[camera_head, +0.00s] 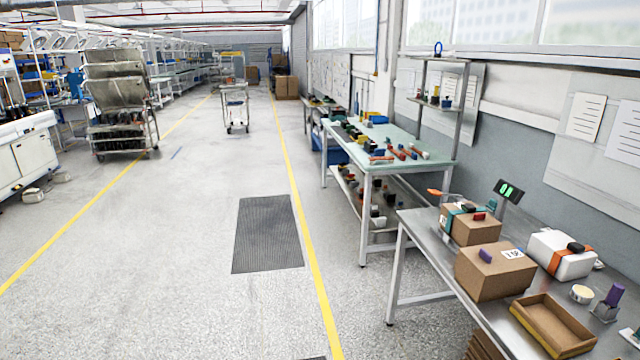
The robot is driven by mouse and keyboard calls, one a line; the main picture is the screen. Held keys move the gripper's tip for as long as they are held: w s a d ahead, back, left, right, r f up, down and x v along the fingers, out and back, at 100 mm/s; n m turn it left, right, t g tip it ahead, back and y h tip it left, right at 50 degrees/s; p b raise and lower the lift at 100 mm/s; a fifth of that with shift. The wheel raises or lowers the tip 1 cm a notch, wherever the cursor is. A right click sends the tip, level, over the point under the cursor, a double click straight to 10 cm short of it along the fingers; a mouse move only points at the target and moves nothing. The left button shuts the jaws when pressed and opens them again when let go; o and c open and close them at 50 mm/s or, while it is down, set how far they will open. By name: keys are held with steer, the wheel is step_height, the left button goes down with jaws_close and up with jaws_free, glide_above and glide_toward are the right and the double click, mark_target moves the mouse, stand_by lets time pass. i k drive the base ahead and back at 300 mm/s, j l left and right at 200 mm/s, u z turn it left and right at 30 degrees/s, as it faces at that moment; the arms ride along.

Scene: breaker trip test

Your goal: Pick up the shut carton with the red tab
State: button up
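A brown carton (470,232) stands at the back of the metal table on the right. It looks shut, with a teal band over its left part. A small red tab (479,216) and a dark piece show on its top. A second shut brown carton (487,280), with a purple tab and a white label on top, stands in front of it and partly hides its lower front. A white box (556,263) with an orange band and a dark piece on top stands to the right. My gripper is not in view.
A shallow open brown tray (552,325) lies at the table's front. A tape roll (581,294) and a purple-topped grey holder (607,302) stand right of it. A green-lit display (508,191) rises behind the cartons. The floor left of the metal table (421,228) is clear.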

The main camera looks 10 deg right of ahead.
mark_target(469, 229)
steer(key=i+j, duration=0.1)
steer(key=i, duration=1.95)
steer(key=i+l+z, duration=0.1)
steer(key=i+z, duration=0.65)
steer(key=i+j+z, duration=0.15)
steer(key=i+z, duration=0.65)
steer(key=i+j+z, duration=0.15)
steer(key=z, duration=0.3)
